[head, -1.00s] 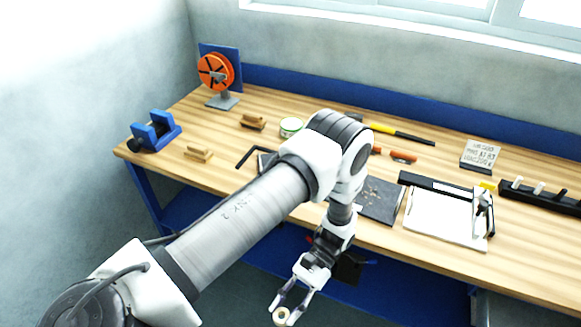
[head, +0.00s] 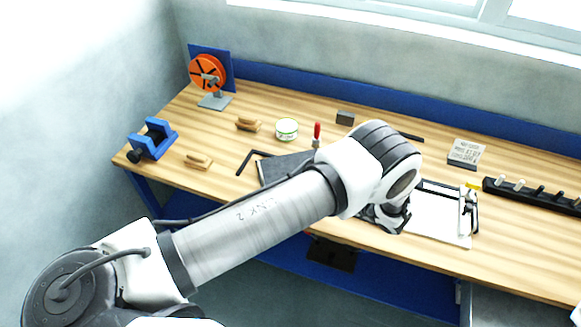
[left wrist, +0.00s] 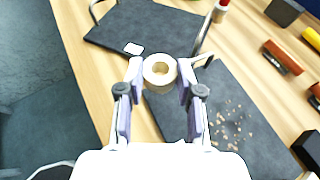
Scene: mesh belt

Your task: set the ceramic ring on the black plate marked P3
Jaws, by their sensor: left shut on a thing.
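The ceramic ring (left wrist: 160,71) is small and cream-coloured with a round hole. My left gripper (left wrist: 159,78) is shut on it, with a finger on each side. In the left wrist view the ring appears near the gap between two dark plates; its height above them is unclear. One dark plate (left wrist: 165,33) has a small white label; it also shows in the head view (head: 281,172). The other dark plate (left wrist: 219,92) carries scattered crumbs. I cannot read a P3 mark on either. In the head view my left arm hides the ring and the fingertips.
A red-handled tool (head: 317,132) stands by the labelled plate, near the ring in the wrist view. A dark block (head: 345,118), a round tin (head: 287,129), a black bent rod (head: 246,160) and a white board (head: 440,226) lie around. The bench's front edge is close by.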

